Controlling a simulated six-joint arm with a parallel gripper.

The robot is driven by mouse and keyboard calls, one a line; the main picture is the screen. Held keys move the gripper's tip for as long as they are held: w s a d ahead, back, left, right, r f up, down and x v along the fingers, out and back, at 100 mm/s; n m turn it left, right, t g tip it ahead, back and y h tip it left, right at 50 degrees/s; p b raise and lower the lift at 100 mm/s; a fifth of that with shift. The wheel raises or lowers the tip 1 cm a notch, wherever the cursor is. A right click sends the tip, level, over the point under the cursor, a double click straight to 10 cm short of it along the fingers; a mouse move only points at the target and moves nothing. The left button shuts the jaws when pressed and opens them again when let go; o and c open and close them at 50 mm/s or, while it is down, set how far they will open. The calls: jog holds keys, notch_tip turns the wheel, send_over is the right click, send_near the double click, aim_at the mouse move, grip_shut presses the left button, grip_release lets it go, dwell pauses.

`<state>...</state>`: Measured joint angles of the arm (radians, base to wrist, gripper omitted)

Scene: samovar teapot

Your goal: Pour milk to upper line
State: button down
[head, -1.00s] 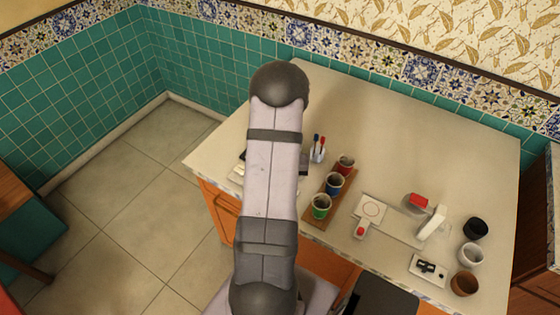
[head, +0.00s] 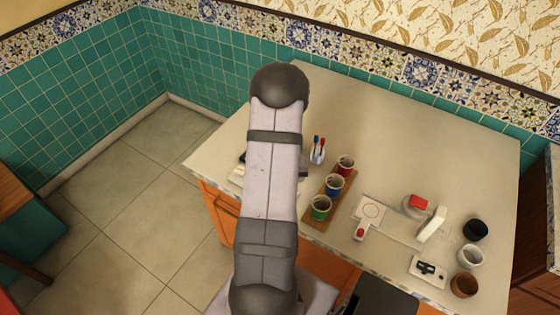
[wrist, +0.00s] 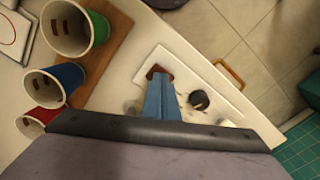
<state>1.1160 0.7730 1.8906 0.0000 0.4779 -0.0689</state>
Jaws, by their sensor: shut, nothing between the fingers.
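My gripper (wrist: 158,82) shows in the wrist view with its fingers together, above a white tray (wrist: 208,62). It is hidden behind my arm in the head view. A green cup (head: 320,206), a blue cup (head: 335,184) and a red cup (head: 346,164) stand in a row on a wooden board (head: 317,224). The same cups are left of my gripper in the wrist view, apart from it. A clear vessel with a red top (head: 418,203) and a white handle (head: 432,223) stands to their right. I cannot tell which container holds milk, and I see no fill line.
Black (head: 475,229), white (head: 470,256) and brown (head: 464,285) cups stand at the right edge. A holder with red and blue sticks (head: 318,155) is behind the board. A dark round item (wrist: 199,100) lies beside my fingers. The counter's back (head: 400,120) is clear.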

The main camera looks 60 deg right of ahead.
jog(key=shift+r+p, duration=1.8)
jog(key=shift+r, duration=0.65)
jog(key=s+a+r+g+y, duration=0.1)
jog(key=s+a+g+y, duration=0.35)
jog(key=a, duration=1.05)
jog(key=w+a+r+n+t+h, duration=0.1)
jog(key=w+a+r+n, duration=0.2)
jog(key=a, duration=0.4)
jog(key=w+a+r+n+t+h, duration=0.2)
jog(key=w+a+r+n, duration=0.1)
jog(key=a+r+n, duration=0.2)
jog(key=w+a+r+n+t+h, duration=0.1)
jog(key=a+r+n, duration=0.3)
jog(key=a, duration=0.5)
jog(key=shift+w+r+b, duration=0.4)
jog(key=shift+w+r, duration=0.15)
jog(key=shift+w, duration=0.35)
jog(key=shift+a+t+h, duration=0.1)
jog(key=shift+t+h, duration=0.15)
